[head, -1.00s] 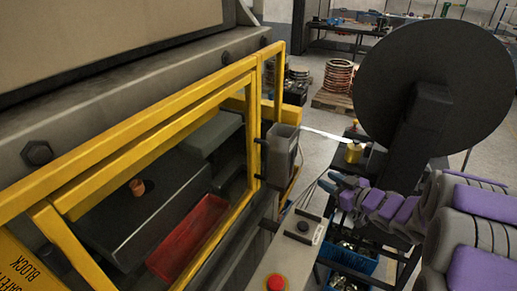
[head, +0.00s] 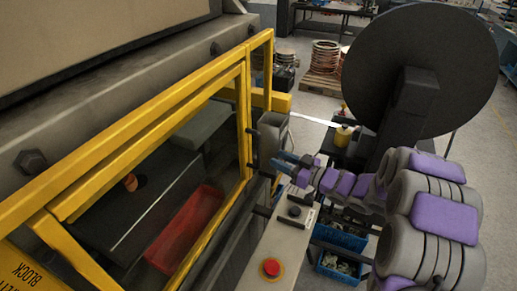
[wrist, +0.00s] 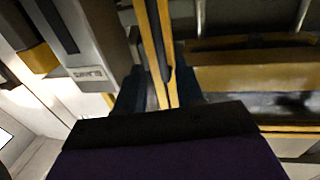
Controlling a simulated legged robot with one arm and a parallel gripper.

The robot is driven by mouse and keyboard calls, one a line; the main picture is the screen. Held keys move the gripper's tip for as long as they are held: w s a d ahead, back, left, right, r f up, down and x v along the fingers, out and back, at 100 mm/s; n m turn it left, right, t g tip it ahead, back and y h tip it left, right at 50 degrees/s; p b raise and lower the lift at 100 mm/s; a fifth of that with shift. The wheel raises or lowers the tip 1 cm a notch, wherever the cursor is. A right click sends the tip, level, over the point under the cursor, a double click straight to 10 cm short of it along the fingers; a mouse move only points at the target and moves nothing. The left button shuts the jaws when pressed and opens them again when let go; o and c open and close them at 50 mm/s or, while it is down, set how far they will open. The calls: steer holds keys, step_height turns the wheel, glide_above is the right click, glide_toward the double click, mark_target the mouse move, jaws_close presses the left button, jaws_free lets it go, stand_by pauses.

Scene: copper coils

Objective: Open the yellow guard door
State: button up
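The yellow guard door (head: 152,128) is a framed clear panel on the left of the head view. It appears closed against its yellow surround. Its right upright stands beside a grey box (head: 272,135).
A control panel with a red button (head: 270,268) lies below the gripper. Behind the door are a red tray (head: 188,230) and a small copper piece (head: 130,182). A large dark disc (head: 420,75) stands at right. A blue crate (head: 341,238) sits low beside the panel.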

glide_above(258, 164)
steer(key=shift+w+f+p, duration=0.1)
steer(key=shift+w+p, duration=0.25)
steer(key=shift+w, duration=0.05)
jaws_close()
stand_by(0.4)
